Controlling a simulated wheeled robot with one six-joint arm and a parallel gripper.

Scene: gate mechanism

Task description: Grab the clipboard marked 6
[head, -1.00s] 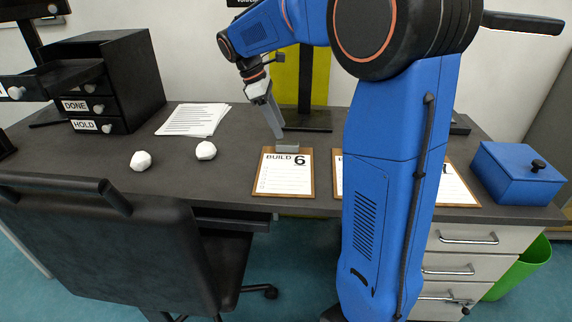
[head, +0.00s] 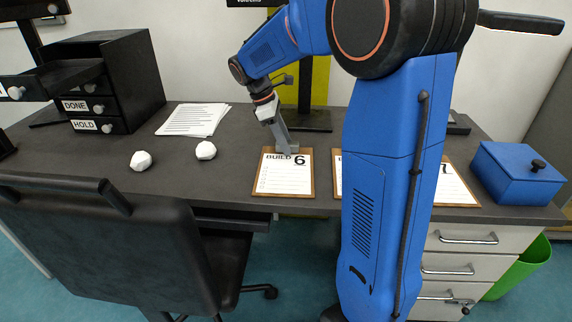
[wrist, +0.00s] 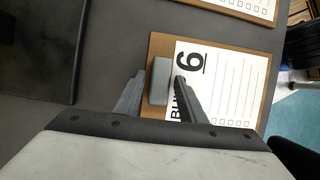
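The clipboard marked 6 (head: 284,178) lies flat on the dark desk, near its front edge, with "BUILD 6" on its white sheet. In the wrist view the clipboard (wrist: 228,88) shows its grey clip (wrist: 160,80) at the board's top edge. My gripper (head: 284,150) is at the clip end of this clipboard. In the wrist view my gripper (wrist: 160,90) is open, with one finger on each side of the clip. A gap shows between each finger and the clip. Whether the fingertips touch the board cannot be told.
Another clipboard (head: 337,178) lies to the right, partly hidden by my arm. Two white crumpled lumps (head: 141,161) and a paper stack (head: 193,119) lie left. A blue box (head: 515,174) stands at the right. A black chair (head: 115,240) stands in front.

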